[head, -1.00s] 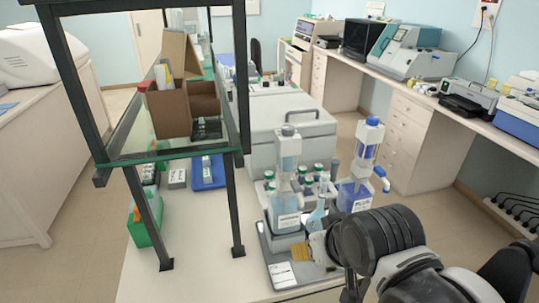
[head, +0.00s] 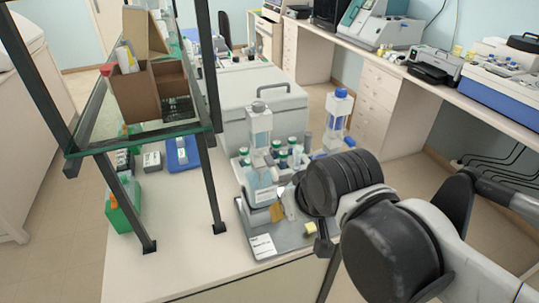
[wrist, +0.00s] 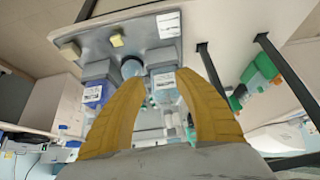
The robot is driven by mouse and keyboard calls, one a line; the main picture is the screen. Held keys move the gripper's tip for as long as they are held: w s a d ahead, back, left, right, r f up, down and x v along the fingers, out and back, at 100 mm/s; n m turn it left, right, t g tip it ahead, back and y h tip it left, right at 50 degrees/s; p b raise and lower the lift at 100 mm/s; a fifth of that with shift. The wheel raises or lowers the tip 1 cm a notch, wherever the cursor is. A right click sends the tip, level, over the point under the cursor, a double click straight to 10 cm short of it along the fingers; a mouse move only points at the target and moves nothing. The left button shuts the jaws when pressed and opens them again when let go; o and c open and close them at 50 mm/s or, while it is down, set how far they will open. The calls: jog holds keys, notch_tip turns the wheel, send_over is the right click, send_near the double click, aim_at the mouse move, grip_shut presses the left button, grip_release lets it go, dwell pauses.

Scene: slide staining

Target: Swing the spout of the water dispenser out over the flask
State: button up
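Two bottle-top dispensers stand on a grey tray (head: 285,240). One has a grey cap (head: 258,107); the other has a blue cap (head: 341,93), and its lower body is hidden by my arm. I cannot read which label says water. In the wrist view, which is upside down, the blue-tinted bottle (wrist: 95,92) is at left and the other bottle (wrist: 163,82) at right. A round clear vessel (wrist: 132,68), probably the flask, shows between them. My gripper (head: 284,208) is open and empty in front of the bottles; its yellow fingers (wrist: 160,78) show a wide gap. The spout is not clearly visible.
Several capped vials (head: 290,152) stand behind the dispensers, before a grey lidded box (head: 262,108). A glass shelf on black posts (head: 210,185) rises at left. A small yellow block (head: 310,228) and a white label card (head: 263,246) lie at the tray's front. The bench is clear at front left.

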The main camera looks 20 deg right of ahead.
aim_at(270, 159)
jog(key=w+r+g+p, duration=0.7)
jog(key=w+r+p, duration=0.65)
jog(key=p, duration=0.65)
jog(key=f, duration=0.6)
jog(key=s+f, duration=0.1)
jog(key=f, duration=0.2)
jog(key=shift+s+f+b, duration=0.1)
jog(key=shift+f+b, duration=0.2)
jog(key=shift+b, duration=0.1)
grip_shut()
